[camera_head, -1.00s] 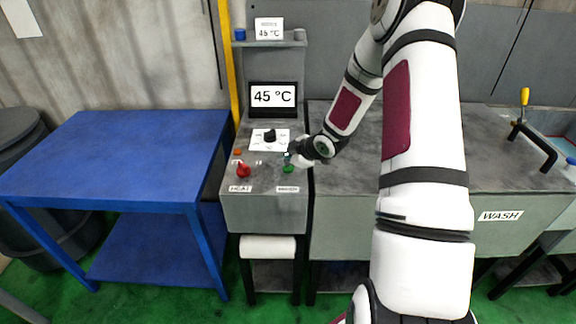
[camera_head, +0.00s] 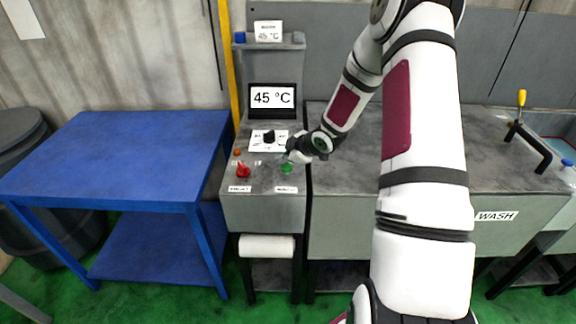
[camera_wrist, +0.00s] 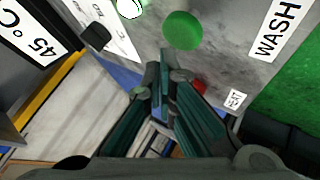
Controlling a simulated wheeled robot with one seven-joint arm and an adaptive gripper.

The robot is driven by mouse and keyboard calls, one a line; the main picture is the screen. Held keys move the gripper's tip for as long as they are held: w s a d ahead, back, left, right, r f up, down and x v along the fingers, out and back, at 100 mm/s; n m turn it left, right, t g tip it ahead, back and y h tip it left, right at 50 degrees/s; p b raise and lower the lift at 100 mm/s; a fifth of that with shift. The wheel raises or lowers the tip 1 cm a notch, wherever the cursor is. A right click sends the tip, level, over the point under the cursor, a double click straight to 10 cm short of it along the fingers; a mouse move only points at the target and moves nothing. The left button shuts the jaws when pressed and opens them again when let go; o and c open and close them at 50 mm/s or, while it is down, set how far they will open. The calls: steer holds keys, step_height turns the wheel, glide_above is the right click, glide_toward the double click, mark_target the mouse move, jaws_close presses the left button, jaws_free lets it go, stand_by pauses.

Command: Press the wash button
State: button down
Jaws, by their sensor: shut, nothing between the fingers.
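The green wash button (camera_head: 286,167) sits on the grey control console (camera_head: 262,209), at the right of its sloped top. The wrist view shows this round button (camera_wrist: 183,31) beside a white WASH label (camera_wrist: 275,28). My gripper (camera_wrist: 165,66) is shut and empty, its fingertips just below the button in that picture. I cannot tell how high they are above the panel, but no contact shows.
A red HEAT knob (camera_head: 243,171) is left of the button, and a black dial (camera_head: 269,136) is behind. A screen (camera_head: 272,96) reads 45 °C. A blue table (camera_head: 117,150) stands left. A grey tank marked WASH (camera_head: 438,222) stands right. A yellow-handled lever (camera_head: 521,98) is far right.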

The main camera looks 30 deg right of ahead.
mark_target(286, 167)
steer(key=shift+r+p, duration=1.3)
steer(key=shift+r, duration=1.2)
steer(key=shift+r, duration=0.2)
steer(key=s+a+r+m+g+h, duration=0.1)
steer(key=s+a+r+m, duration=0.2)
steer(key=r, duration=0.4)
steer(key=s+a+r+m+g+h, duration=0.1)
steer(key=s+a+r+h, duration=0.1)
steer(key=s+r, duration=0.4)
steer(key=s+a+r+m+h, duration=0.1)
steer(key=s+a+r, duration=0.2)
steer(key=r, duration=0.5)
steer(key=s+a+r+m+y, duration=0.1)
steer(key=s+a+m, duration=0.1)
steer(key=s+a, duration=0.2)
steer(key=s+a+r+m+g+y+b, duration=0.1)
steer(key=s+a, duration=0.3)
steer(key=s, duration=0.7)
steer(key=s+a+r+m, duration=0.2)
steer(key=s+a, duration=0.3)
steer(key=s, duration=0.3)
steer(key=shift+s+r+m+g+y+b, duration=0.2)
steer(key=shift+r+m+g+y+b, duration=0.1)
steer(key=shift+y+b, duration=0.1)
